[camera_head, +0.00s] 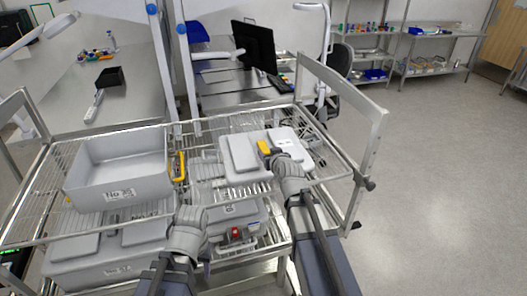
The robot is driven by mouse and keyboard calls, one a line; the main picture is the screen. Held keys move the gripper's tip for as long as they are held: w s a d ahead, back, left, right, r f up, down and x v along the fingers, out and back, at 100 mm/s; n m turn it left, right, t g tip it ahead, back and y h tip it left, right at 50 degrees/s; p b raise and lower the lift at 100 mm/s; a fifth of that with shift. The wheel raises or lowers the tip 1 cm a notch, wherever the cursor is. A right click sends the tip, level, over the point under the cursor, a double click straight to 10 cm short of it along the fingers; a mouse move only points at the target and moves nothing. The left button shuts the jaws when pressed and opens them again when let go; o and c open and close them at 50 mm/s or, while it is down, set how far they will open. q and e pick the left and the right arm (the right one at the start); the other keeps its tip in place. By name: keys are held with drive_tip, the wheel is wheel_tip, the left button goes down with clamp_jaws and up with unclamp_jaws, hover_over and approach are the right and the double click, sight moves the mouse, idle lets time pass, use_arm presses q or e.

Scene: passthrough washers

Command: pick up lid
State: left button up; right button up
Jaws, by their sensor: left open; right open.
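A pale grey lid (237,158) with a raised middle lies on the right half of the wire shelf. A second, whiter lid (297,150) lies beside it, partly hidden by my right gripper. My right gripper (264,148), with yellow fingers, is open and reaches over the area where the two lids meet. I cannot tell whether it touches either one. My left gripper (178,166), also yellow, is open and sits close against the right wall of an open grey bin (120,190). Contact with that wall is unclear.
The wire cart (362,150) has raised metal end frames. Lidded grey boxes (105,242) stand on its lower level, and one grey case (233,212) has a red part. Worktables and a monitor (254,46) are behind. The floor (440,180) to the right is clear.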

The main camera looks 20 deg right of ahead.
sight(264, 148)
drive_tip(key=x, duration=0.1)
drive_tip(key=b+x, duration=0.1)
drive_tip(key=x, duration=0.3)
drive_tip(key=shift+w+a+r, duration=0.15)
drive_tip(key=shift+w+r, duration=0.05)
drive_tip(key=shift+r, duration=0.15)
drive_tip(key=shift+s, duration=0.1)
drive_tip(key=shift+c, duration=0.4)
clamp_jaws()
idle(0.5)
